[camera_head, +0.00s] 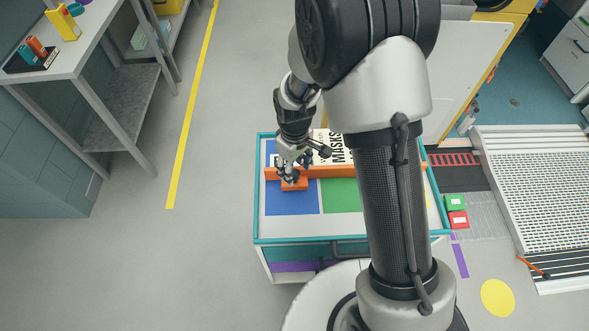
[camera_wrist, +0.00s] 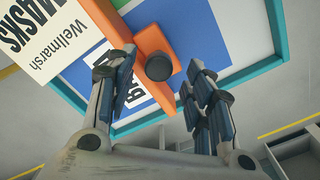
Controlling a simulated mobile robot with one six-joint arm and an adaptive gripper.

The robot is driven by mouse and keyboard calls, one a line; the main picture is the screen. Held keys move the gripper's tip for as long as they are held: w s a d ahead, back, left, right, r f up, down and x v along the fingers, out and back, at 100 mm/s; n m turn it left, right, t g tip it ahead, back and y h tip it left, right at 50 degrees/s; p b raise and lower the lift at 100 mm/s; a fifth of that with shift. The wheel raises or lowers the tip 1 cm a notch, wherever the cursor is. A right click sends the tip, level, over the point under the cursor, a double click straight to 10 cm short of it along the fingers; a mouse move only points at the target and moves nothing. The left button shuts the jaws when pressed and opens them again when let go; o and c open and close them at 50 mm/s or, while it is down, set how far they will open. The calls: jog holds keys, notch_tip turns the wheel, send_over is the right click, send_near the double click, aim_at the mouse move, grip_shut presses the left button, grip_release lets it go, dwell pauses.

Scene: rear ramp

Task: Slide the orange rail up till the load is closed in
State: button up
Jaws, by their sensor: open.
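The orange rail (camera_head: 325,171) lies across the top of a teal-edged cart (camera_head: 288,240), over blue and green panels. In the wrist view the rail (camera_wrist: 142,42) has an orange tab with a dark round knob (camera_wrist: 159,67). A white box marked MASKS (camera_head: 336,147) lies on the far side of the rail; it also shows in the wrist view (camera_wrist: 45,35). I cannot tell whether box and rail touch. My gripper (camera_head: 288,172) is open over the rail's left part. In the wrist view its fingers (camera_wrist: 160,75) appear on either side of the knob, apart from it.
My arm hides the cart's right part and part of the rail. A green box (camera_head: 455,202) and a red box (camera_head: 458,220) stand right of the cart, beside a metal ramp (camera_head: 530,180). A workbench (camera_head: 75,70) stands at left. The floor between bench and cart is clear.

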notch_tip(320, 180, up, 10)
dwell(0.3)
jog(key=shift+r, duration=0.1)
dwell(0.3)
jog(key=s+d+r+m+t, duration=0.1)
jog(key=s+d+r, duration=0.1)
jog(key=r, duration=0.2)
jog(key=s+d+r+m, duration=0.1)
jog(key=s+d+r, duration=0.1)
jog(key=r, duration=0.3)
jog(key=s+d+r+m+t, duration=0.1)
jog(key=s+d+r+m, duration=0.2)
jog(key=s, duration=0.5)
jog(key=s+d+r+m+t, duration=0.2)
jog(key=s+r, duration=0.4)
jog(key=s, duration=0.3)
jog(key=shift+d+r+m+t, duration=0.2)
jog(key=shift+d+m+t, duration=0.1)
jog(key=shift+d+m, duration=0.5)
jog(key=shift+c, duration=0.2)
